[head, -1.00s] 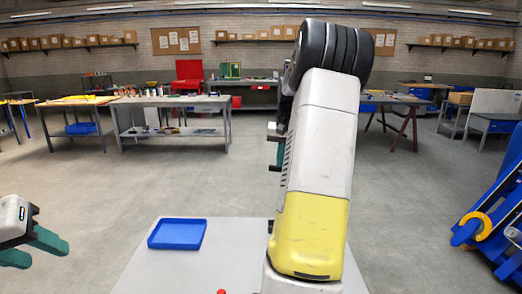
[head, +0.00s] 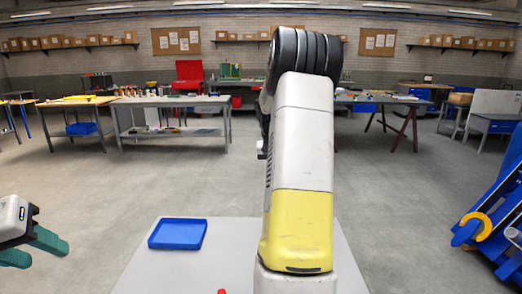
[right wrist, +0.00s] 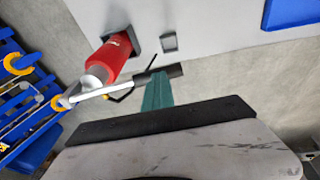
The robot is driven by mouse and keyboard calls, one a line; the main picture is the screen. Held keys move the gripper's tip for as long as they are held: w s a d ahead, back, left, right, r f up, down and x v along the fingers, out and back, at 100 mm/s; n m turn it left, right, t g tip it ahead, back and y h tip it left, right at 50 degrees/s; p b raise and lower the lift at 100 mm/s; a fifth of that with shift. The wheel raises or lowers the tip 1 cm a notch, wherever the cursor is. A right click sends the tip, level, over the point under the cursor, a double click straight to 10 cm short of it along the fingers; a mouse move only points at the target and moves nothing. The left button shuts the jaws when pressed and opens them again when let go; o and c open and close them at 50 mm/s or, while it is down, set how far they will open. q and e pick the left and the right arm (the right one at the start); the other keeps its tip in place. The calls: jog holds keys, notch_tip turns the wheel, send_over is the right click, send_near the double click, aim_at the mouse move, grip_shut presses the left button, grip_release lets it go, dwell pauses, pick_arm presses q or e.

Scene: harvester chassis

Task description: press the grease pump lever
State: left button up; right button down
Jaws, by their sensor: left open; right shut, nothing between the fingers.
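The grease pump (right wrist: 110,58) shows in the right wrist view as a red cylinder with a silver head, tilted in the picture. Its silver lever (right wrist: 115,88) runs from the head to a black grip (right wrist: 165,74). My right gripper (right wrist: 157,90) has its green fingers together and empty, with the tips right at the black grip; I cannot tell whether they touch. In the head view my right arm hides this gripper and most of the pump. My left gripper (head: 36,247) is open and empty at the left edge of the head view.
A light table (head: 185,270) stands in front of me with a blue tray (head: 178,234) on it. A small red thing (head: 222,291) shows at the bottom edge. A blue machine frame (head: 495,225) stands at the right. Open floor lies beyond the table.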

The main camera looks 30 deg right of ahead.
jog(key=shift+s+d+f, duration=0.1)
jog(key=shift+s+f, duration=0.25)
jog(key=shift+f, duration=0.05)
jog(key=w+a+v, duration=0.1)
jog(key=v, duration=1.3)
jog(key=shift+w+r, duration=0.25)
jog(key=shift+r, duration=0.1)
